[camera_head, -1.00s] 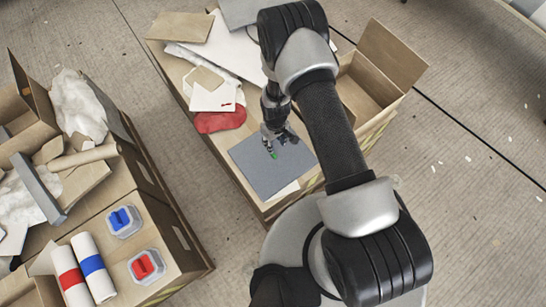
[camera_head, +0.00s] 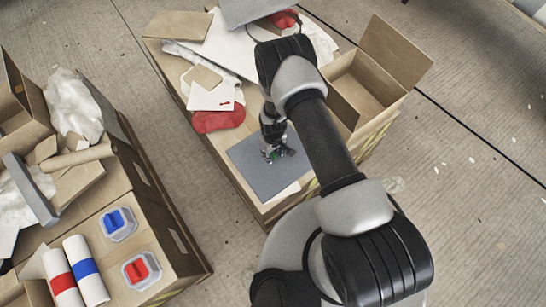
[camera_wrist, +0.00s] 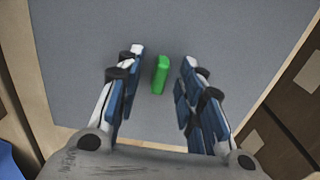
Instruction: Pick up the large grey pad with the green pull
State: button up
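The large grey pad (camera_head: 262,172) lies flat near the front end of the cardboard-topped crate in the head view, and its grey surface (camera_wrist: 75,50) fills most of the wrist view. Its green pull (camera_wrist: 160,75) stands up from the pad and sits between my two fingers in the wrist view. My gripper (camera_wrist: 160,85) is open, with a gap on each side of the pull. In the head view my gripper (camera_head: 275,155) is low over the pad and mostly hides the pull.
A red piece (camera_head: 218,119) and a smaller card with a red pull (camera_head: 212,97) lie behind the pad. An open cardboard box (camera_head: 375,80) stands to the right. At left, another crate holds blue (camera_head: 117,222) and red (camera_head: 141,269) containers and two rolls (camera_head: 90,268).

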jog(key=shift+c, duration=0.2)
grip_shut()
jog(key=shift+r, duration=0.2)
